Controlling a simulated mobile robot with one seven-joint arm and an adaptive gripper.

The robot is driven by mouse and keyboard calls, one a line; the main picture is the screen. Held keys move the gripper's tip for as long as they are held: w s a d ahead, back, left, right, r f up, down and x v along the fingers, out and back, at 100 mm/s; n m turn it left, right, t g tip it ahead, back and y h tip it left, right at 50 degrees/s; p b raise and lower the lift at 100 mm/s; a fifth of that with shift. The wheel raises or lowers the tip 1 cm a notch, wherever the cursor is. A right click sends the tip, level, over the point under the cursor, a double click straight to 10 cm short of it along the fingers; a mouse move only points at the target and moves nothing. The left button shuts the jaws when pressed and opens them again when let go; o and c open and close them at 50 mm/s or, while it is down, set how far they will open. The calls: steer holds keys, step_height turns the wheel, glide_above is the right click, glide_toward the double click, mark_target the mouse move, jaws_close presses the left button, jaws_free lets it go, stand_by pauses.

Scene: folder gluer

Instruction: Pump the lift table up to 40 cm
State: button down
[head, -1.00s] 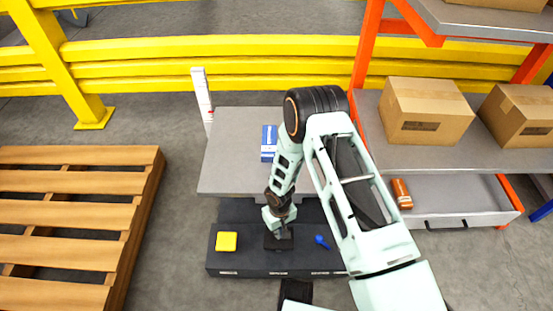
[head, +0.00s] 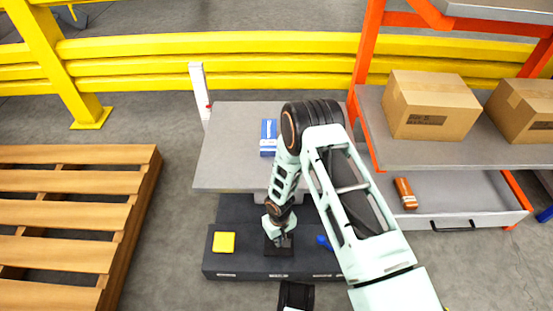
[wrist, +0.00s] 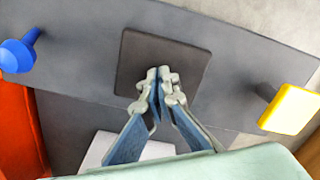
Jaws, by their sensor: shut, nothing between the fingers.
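The lift table has a grey platform (head: 225,165) above a dark base (head: 230,270). A blue and white box (head: 268,137) lies on the platform. A white scale post (head: 198,85) with a red mark stands at its back left. On the base are a yellow pad (head: 223,242), a black pedal plate (head: 279,249) and a blue knob (head: 324,242). My gripper (head: 280,238) is shut and empty, pointing down at the black plate. In the wrist view its closed tips (wrist: 158,88) overlap the black plate (wrist: 185,62); contact cannot be told. The scale's figures are unreadable.
A wooden pallet (head: 70,182) lies on the left. An orange rack with cardboard boxes (head: 432,105) stands on the right, above an open drawer (head: 455,190) holding an orange cylinder (head: 405,193). Yellow guard rails (head: 270,70) run behind. Bare floor lies between pallet and table.

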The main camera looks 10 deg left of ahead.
step_height(320, 180, down, 2)
step_height(320, 180, up, 9)
steer(key=p, duration=0.6)
stand_by(0.4)
step_height(320, 180, down, 6)
steer(key=b, duration=0.5)
steer(key=shift+r, duration=0.15)
steer(key=shift+f+b, duration=0.45)
steer(key=shift+f, duration=0.4)
steer(key=shift+r+p, duration=2.35)
steer(key=shift+r, duration=1.3)
steer(key=shift+r, duration=0.15)
steer(key=shift+r+p, duration=1.9)
steer(key=shift+r, duration=0.95)
